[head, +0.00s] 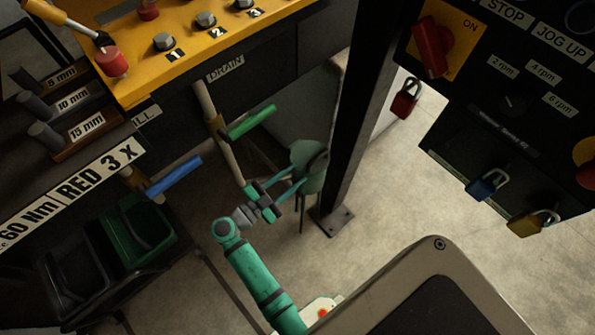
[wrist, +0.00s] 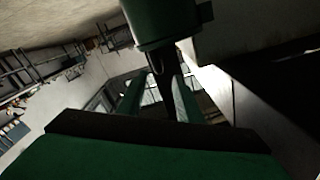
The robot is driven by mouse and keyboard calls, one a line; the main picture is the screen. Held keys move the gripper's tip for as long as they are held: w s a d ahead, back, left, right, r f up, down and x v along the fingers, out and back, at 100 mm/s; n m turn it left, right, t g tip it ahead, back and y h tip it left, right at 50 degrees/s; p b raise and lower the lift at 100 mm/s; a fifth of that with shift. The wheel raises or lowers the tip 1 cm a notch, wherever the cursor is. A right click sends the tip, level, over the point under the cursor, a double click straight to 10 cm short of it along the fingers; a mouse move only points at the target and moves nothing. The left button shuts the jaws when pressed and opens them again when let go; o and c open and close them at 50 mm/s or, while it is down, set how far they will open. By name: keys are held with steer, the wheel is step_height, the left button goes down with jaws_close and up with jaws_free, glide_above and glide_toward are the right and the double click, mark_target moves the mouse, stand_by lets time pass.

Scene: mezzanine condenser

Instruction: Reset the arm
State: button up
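My arm is teal and reaches up from the bottom of the head view. My gripper (head: 293,179) points up and right, its two teal fingers spread apart. The fingertips appear beside a green rounded vessel (head: 308,160) on thin legs; I cannot tell whether they touch it. In the wrist view my gripper (wrist: 160,82) shows two separated fingers. A dark green cylindrical body (wrist: 168,24) with a dark stem appears just beyond them, and I see nothing clearly gripped.
A green-handled valve (head: 252,122) and a blue-handled valve (head: 174,176) are left of the gripper. A dark post (head: 362,105) stands right of the vessel. A yellow button panel (head: 185,60) is above. A control box with padlocks hangs right. Open floor (head: 400,200) lies right of the post.

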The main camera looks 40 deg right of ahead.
stand_by(0.5)
steer(key=s+a+f+n+t+y, duration=0.2)
steer(key=s+f+n+t+y, duration=0.1)
steer(key=f+n, duration=0.25)
steer(key=s+a+f+n+t+y, duration=0.2)
steer(key=a+f+n+y, duration=0.15)
steer(key=f, duration=0.25)
steer(key=s+a+f+n+t+y, duration=0.2)
steer(key=s+a+n+t+y, duration=0.1)
steer(key=s+a+n+y, duration=0.4)
steer(key=s+a+r+n+t+y, duration=0.1)
steer(key=s+a+r+n+t, duration=0.1)
steer(key=r, duration=0.5)
steer(key=s+a+r+n+t+y, duration=0.1)
steer(key=s+a+r+n+y, duration=0.1)
steer(key=s+a+r, duration=0.2)
steer(key=s+a+r+n+t+y, duration=0.1)
steer(key=s+a+r, duration=0.3)
steer(key=r, duration=0.7)
steer(key=shift+a+n+t, duration=0.35)
steer(key=shift+n+t, duration=0.25)
steer(key=shift+t, duration=0.2)
steer(key=shift+s+r+y, duration=0.1)
steer(key=shift+y, duration=0.15)
